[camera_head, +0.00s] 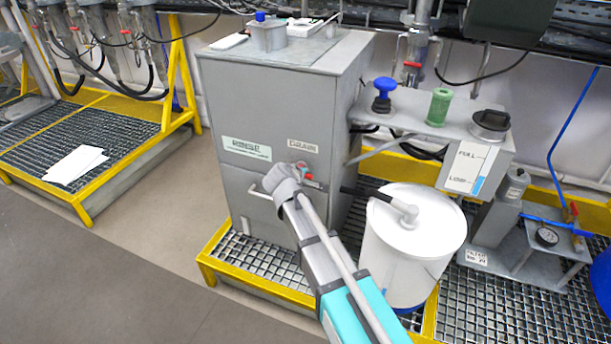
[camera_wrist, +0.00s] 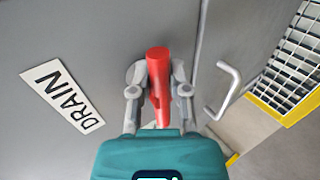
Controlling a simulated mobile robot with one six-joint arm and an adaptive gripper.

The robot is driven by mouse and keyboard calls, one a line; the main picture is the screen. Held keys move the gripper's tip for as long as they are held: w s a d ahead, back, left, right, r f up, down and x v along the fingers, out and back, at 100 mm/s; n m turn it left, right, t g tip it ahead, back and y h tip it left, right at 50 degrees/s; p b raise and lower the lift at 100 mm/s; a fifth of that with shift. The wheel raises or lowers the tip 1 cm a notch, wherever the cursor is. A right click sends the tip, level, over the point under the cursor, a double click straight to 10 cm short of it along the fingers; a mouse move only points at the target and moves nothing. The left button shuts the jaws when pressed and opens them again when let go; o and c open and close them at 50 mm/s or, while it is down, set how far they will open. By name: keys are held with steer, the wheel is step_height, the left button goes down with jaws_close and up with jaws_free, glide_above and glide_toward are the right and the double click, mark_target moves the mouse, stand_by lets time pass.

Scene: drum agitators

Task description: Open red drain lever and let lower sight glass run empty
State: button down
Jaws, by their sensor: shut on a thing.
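The red drain lever (camera_wrist: 158,75) is on the grey cabinet front beside the DRAIN plate (camera_wrist: 62,95). In the wrist view its handle points towards my gripper (camera_wrist: 158,95), which is shut on it with one finger on each side. In the head view my gripper (camera_head: 287,184) covers most of the lever, and a little red (camera_head: 306,175) shows beside it. A gauge panel (camera_head: 466,167) at the right is marked FULL at the top, with a lower mark that is hard to read. Blue shows low along its right edge; its exact level is unclear.
A white lidded drum (camera_head: 432,235) with a pipe elbow stands right of my arm. A cabinet handle (camera_wrist: 223,90) is close to my gripper. The grey cabinet (camera_head: 265,110) stands on yellow-edged grating. Open floor (camera_head: 150,240) lies at the left.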

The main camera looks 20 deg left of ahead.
steer(key=shift+s+f, duration=0.1)
steer(key=shift+s, duration=0.05)
steer(key=c, duration=0.6)
jaws_free()
steer(key=shift+d+r, duration=0.1)
steer(key=shift+r, duration=0.1)
